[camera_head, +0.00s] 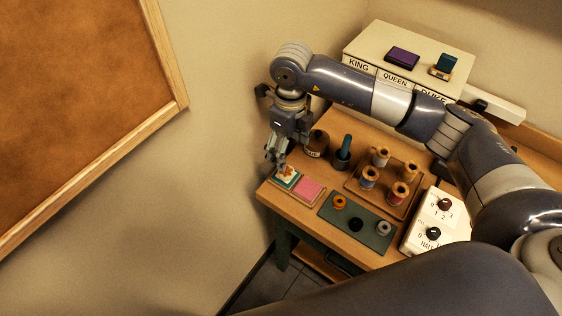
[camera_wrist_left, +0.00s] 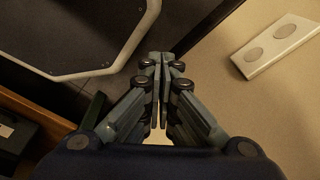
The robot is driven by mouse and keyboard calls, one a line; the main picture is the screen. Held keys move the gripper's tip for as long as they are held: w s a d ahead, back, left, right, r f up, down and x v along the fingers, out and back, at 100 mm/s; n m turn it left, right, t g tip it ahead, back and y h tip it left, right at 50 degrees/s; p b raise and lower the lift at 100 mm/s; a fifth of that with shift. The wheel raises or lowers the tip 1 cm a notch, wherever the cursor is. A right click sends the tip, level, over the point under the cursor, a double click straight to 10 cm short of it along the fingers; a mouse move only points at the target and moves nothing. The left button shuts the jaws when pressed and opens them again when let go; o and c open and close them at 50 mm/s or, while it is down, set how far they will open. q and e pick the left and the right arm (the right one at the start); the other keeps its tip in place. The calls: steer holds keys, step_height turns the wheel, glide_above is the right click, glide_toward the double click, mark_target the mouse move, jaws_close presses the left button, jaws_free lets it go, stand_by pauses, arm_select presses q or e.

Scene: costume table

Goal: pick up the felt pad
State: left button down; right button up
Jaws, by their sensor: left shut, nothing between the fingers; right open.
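A small tray at the table's front left corner holds two flat square pads side by side. One is a pink pad (camera_head: 308,188); the other is a teal pad (camera_head: 285,182) with a white and orange patch on top. I cannot tell for sure which is the felt pad. My right gripper (camera_head: 277,160) points down just above the teal pad, open, its fingertips near the patch; contact is unclear. My left gripper (camera_wrist_left: 160,62) shows in the left wrist view, shut and empty, away from the pads.
Close by stand a brown jar (camera_head: 316,143), a teal-handled tool (camera_head: 344,152) and a wooden tray of spools (camera_head: 362,196). A green mat (camera_head: 338,216) with rings and a white dial box (camera_head: 418,235) lie to the right. A wall is close on the left.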

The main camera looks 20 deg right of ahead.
steer(key=p, duration=0.2)
glide_above(288, 172)
steer(key=f, duration=0.4)
steer(key=shift+s+d+f, duration=0.1)
steer(key=shift+s+f, duration=0.25)
steer(key=shift+w+f, duration=0.15)
steer(key=shift+f, duration=0.15)
step_height(288, 172, down, 4)
steer(key=shift+w+f+p, duration=0.1)
steer(key=shift+p, duration=1.15)
steer(key=shift+f, duration=0.3)
steer(key=shift+c, duration=0.5)
steer(key=c, duration=0.5)
arm_select(q)
steer(key=s+r, duration=0.4)
steer(key=shift+r, duration=0.25)
arm_select(e)
steer(key=c, duration=0.6)
